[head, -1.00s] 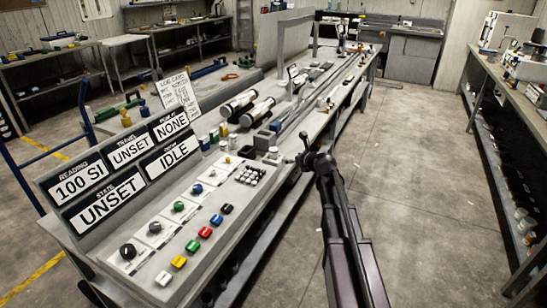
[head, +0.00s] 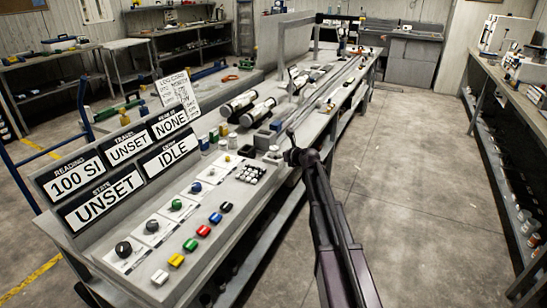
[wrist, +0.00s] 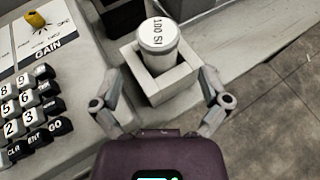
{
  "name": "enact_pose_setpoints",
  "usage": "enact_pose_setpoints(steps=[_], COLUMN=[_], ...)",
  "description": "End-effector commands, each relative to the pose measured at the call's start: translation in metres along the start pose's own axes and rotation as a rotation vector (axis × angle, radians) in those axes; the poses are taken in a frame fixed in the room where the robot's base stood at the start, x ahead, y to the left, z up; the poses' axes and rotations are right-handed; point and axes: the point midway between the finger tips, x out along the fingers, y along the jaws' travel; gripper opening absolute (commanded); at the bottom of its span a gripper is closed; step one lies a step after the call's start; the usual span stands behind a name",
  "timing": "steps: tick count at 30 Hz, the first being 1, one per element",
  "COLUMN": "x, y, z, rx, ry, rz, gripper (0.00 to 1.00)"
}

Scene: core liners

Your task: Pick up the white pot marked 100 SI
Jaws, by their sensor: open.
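The white pot marked 100 SI (wrist: 158,40) stands upright in a grey square holder (wrist: 157,92) at the top middle of the wrist view. The black print on its lid is readable. In the head view the pot (head: 273,150) is a small pale shape at the bench's right edge. My gripper (wrist: 160,80) is open and empty. In the wrist view its two fingers reach up on either side of the holder's near part, with the pot beyond and between them. In the head view my gripper (head: 290,155) is just right of the pot.
A keypad (wrist: 28,112) and a GAIN knob (wrist: 35,20) are left of the holder. A dark block (wrist: 122,15) stands just behind it. Several small pots, including a white one (head: 232,140), stand further left. The floor (head: 420,200) right of the bench is clear.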

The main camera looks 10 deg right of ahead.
Motion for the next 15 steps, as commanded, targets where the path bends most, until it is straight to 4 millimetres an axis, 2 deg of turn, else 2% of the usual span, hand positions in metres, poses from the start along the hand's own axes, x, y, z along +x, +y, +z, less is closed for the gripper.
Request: enact_pose_setpoints(steps=[8, 15], x=[0.002, 0.024], y=[0.0, -0.001], z=[0.0, 0.0], rx=[0.0, -0.001], ry=[0.0, 0.0], rz=[0.0, 0.0], gripper=[0.96, 0.96])
